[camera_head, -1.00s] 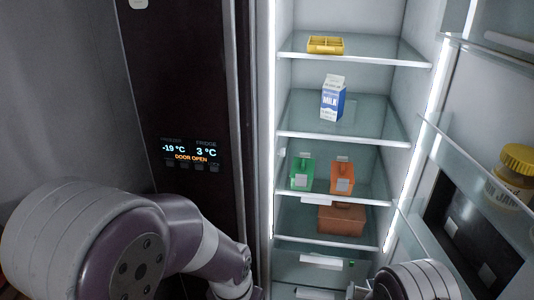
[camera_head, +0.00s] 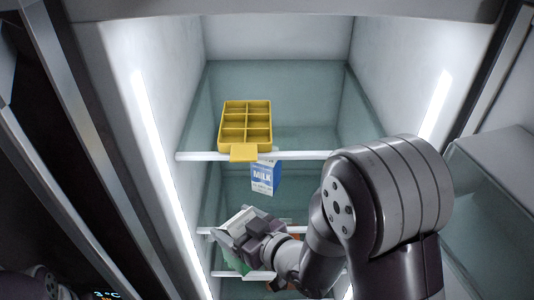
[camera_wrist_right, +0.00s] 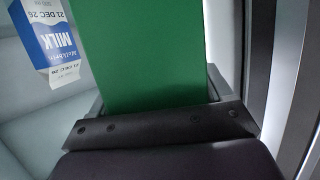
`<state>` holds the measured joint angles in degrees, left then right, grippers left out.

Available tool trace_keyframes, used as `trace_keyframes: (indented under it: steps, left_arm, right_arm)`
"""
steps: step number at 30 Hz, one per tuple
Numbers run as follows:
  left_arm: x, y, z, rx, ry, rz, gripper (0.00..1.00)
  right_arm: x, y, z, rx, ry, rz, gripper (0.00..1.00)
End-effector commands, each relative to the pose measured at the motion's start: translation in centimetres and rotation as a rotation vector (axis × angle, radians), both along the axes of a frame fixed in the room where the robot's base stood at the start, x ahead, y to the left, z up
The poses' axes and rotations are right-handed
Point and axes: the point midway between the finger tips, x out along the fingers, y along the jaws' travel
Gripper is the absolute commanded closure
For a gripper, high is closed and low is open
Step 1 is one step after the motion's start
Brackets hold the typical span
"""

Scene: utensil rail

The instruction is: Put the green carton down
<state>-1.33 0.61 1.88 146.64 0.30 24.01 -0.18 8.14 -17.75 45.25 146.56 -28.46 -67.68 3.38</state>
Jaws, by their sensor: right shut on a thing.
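The green carton (camera_wrist_right: 150,55) fills the middle of the right wrist view, held in my right gripper (camera_wrist_right: 155,125). In the head view my right gripper (camera_head: 243,228) is inside the fridge, below the milk carton, and a green patch of the carton (camera_head: 232,263) shows under it. The gripper is shut on the carton. Most of the carton is hidden in the head view, so I cannot tell whether its base touches a shelf. My left gripper is out of view.
A yellow divided tray (camera_head: 245,124) sits on the upper shelf (camera_head: 305,155). The blue and white milk carton (camera_head: 264,178) stands on the shelf below; it also shows in the wrist view (camera_wrist_right: 50,45). My right arm covers much of the lower shelves.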

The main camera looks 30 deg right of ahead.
Motion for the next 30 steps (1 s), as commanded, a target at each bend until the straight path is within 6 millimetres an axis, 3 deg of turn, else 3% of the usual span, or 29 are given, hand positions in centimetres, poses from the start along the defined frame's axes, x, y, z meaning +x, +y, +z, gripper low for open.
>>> trace_keyframes:
  steps: [1, 6, 8, 18, 22, 30]
  left_arm:
    - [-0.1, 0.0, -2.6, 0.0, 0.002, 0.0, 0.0]
    - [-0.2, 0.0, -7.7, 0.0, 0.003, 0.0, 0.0]
    - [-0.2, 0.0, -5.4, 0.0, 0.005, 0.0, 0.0]
    - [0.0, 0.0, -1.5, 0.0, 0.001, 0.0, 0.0]
    - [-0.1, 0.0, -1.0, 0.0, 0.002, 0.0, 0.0]
    - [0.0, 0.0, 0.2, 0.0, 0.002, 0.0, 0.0]
  right_arm:
    - [0.8, -0.5, -1.3, -0.003, -0.01, -0.002, 0.83]
    - [3.9, -2.1, -1.8, -0.008, -0.01, -0.003, 0.83]
    - [5.4, -2.8, 0.0, -0.004, 0.003, -0.004, 0.83]
    - [14.1, -7.0, 0.2, -0.004, -0.001, -0.002, 0.83]
    - [15.4, -7.5, -0.3, -0.002, -0.001, -0.001, 0.83]
    - [15.5, -7.6, -3.8, -0.003, -0.002, -0.002, 0.83]
